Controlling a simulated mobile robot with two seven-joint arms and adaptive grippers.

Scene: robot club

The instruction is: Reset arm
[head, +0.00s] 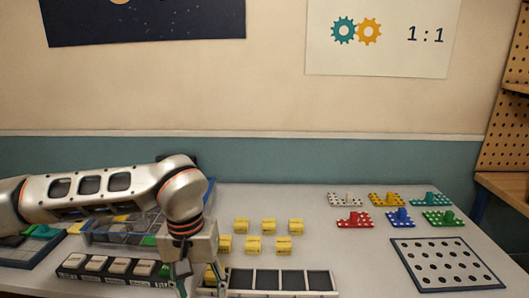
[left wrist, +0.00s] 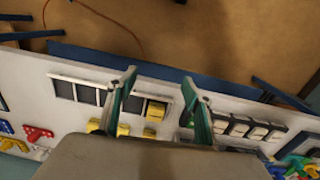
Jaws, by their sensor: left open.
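My left arm comes in from the left in the head view, with its gripper (head: 184,278) pointing down over the front of the table. In the left wrist view the gripper (left wrist: 158,78) is open, with its two green-lined fingers apart and nothing held between them. A yellow block (left wrist: 157,111) sits in the end slot of a white-framed tray (left wrist: 88,78) with dark slots. This block also shows beside the gripper in the head view (head: 211,278). The other slots of the tray (head: 282,293) look empty. My right gripper is not in view.
Several yellow blocks (head: 268,226) stand behind the tray. A black rack (head: 92,276) with white pieces is left of the gripper, before a clear bin (head: 110,230). Coloured studded plates (head: 398,217) and a white perforated board (head: 445,262) lie at the right.

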